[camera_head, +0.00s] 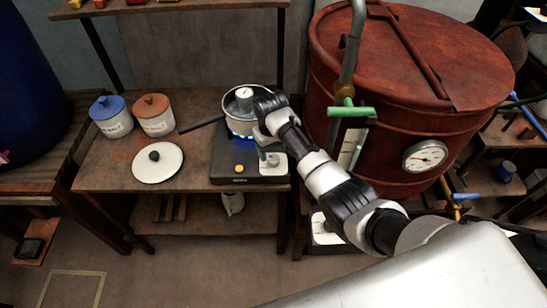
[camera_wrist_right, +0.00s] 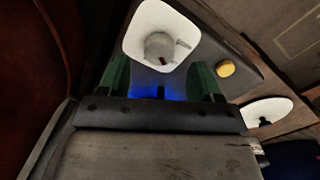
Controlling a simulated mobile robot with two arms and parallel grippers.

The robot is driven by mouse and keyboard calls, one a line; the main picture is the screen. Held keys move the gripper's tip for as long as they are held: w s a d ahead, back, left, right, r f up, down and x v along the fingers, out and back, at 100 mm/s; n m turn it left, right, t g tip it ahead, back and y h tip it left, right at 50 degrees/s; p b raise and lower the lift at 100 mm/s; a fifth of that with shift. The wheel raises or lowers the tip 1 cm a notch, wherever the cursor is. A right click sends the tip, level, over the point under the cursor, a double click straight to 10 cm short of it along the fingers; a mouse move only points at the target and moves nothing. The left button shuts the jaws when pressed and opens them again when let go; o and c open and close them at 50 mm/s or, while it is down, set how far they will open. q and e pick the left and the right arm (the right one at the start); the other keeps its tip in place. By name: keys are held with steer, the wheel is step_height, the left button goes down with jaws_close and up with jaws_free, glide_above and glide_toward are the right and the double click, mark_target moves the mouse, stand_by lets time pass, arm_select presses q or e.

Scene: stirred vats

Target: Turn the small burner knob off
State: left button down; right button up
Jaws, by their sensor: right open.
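The small burner knob (camera_wrist_right: 160,48) is a grey round knob with a red mark, on a white rounded plate in the wrist view. In the head view the plate (camera_head: 276,169) is on the right front of the black burner (camera_head: 225,163), partly hidden by my gripper. My right gripper (camera_head: 266,150) points down over it. In the wrist view its green fingers are spread apart, with the knob seen between and beyond their tips; I see no contact. Blue flame (camera_head: 240,135) shows under the pot. My left gripper is out of view.
A pot (camera_head: 238,105) with a long dark handle sits on the burner, close to my right arm. A yellow button (camera_head: 239,168) is left of the knob. A white lid (camera_head: 157,167) and two lidded jars stand left. A large red vat (camera_head: 400,100) stands right.

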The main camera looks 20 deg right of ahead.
mark_target(273, 158)
steer(key=shift+f, duration=2.2)
steer(key=shift+c, duration=0.3)
steer(key=c, duration=0.9)
steer(key=shift+o, duration=0.2)
